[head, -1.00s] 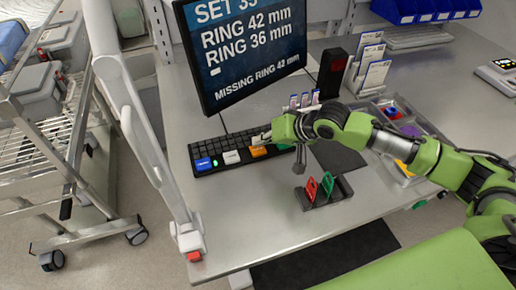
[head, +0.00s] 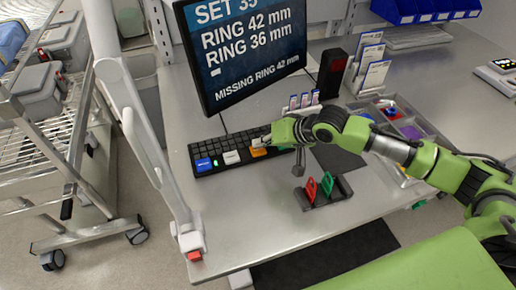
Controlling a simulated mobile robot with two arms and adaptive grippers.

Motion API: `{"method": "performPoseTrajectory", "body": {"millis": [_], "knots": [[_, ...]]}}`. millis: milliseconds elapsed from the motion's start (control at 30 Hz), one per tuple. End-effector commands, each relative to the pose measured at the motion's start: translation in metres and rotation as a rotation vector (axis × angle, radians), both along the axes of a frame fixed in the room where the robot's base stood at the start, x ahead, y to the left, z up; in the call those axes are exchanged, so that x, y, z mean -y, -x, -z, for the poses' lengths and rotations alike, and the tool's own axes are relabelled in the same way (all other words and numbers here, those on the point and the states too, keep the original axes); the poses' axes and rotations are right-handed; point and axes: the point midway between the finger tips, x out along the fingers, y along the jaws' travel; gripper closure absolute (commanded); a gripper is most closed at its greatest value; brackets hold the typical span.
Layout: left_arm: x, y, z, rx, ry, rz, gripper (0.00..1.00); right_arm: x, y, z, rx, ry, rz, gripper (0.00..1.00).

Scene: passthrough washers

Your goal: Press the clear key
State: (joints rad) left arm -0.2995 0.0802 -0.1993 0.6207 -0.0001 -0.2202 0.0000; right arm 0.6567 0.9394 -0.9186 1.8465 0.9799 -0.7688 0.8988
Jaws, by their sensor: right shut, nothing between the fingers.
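A black keyboard (head: 215,148) lies on the grey table below the monitor. It has a blue key (head: 204,163), a white key (head: 231,157) and an orange key (head: 258,152) along its front edge; their labels are too small to read, so I cannot tell which is the clear key. My right gripper (head: 265,143) is shut and empty, its fingertips at the orange key's back right edge; I cannot tell whether they touch it. The monitor (head: 245,50) reads "MISSING RING 42 mm". My left gripper is out of view.
A white post (head: 150,150) rises at the table's left edge. The front left tabletop is clear.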

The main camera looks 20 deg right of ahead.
Motion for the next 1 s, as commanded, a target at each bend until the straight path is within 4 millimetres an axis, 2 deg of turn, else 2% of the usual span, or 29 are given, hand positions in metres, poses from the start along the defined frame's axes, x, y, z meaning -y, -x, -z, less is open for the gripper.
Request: {"method": "performPoseTrajectory", "body": {"millis": [1000], "knots": [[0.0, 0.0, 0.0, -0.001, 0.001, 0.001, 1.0, 0.0, 0.0, 0.01, -0.001, -0.001, 0.0, 1.0]]}}
